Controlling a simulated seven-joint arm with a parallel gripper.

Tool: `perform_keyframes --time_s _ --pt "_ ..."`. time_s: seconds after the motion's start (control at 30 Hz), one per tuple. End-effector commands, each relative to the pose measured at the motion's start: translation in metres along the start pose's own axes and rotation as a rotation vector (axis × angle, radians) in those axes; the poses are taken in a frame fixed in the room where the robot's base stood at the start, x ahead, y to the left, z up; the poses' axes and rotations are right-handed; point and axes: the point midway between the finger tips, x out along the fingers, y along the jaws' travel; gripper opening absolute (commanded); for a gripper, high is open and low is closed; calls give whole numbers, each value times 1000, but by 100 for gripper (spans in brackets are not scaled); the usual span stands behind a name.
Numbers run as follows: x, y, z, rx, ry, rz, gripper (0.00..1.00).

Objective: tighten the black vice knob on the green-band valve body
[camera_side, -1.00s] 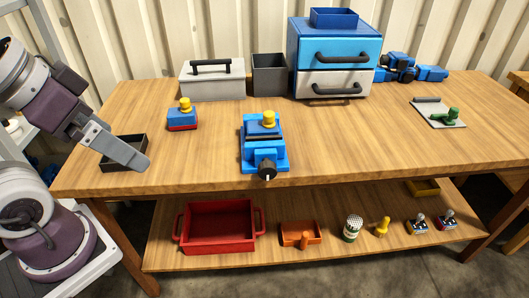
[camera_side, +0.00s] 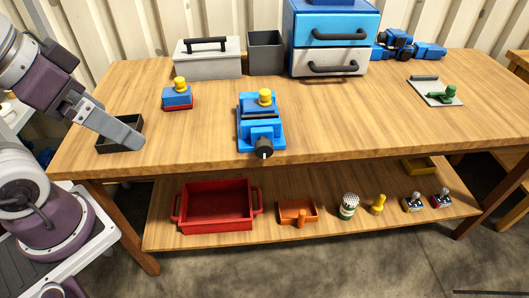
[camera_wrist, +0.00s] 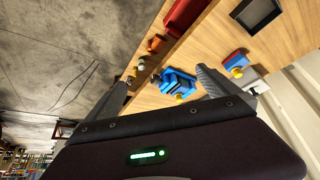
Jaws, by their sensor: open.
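A blue vice (camera_side: 277,136) stands near the table's front edge, its black knob (camera_side: 264,153) with a white mark facing the front. A blue valve body with a yellow cap (camera_side: 265,96) sits in the vice; I cannot make out a green band on it. Another blue valve body (camera_side: 177,96) with a yellow cap and a red band stands to its left. My gripper (camera_side: 133,139) is at the table's left end by a black tray, well away from the knob. In the wrist view its fingers (camera_wrist: 163,88) are apart and empty, with the vice (camera_wrist: 181,78) beyond them.
The black tray (camera_side: 104,148) is by my gripper. A grey toolbox (camera_side: 207,63), a dark bin (camera_side: 265,53) and a blue drawer unit (camera_side: 332,35) stand at the back. A red bin (camera_side: 217,226) is on the lower shelf. The table right of the vice is mostly clear.

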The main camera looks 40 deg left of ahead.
Motion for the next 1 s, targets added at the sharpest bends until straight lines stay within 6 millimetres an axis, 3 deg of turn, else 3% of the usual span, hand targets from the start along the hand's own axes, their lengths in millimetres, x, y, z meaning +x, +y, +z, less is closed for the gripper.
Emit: perform_keyframes --time_s 0.4,0.57,0.67,0.77,0.87,1.0 --pt "0 0 0 0 0 0 98" --pt "8 -4 -7 86 -85 -18 67" --pt "28 -11 -22 263 -243 -69 65" --pt "61 -17 -42 496 -413 -160 65" --pt "103 -16 -62 752 -569 -285 65" --pt "172 -1 -87 1140 -739 -522 65"
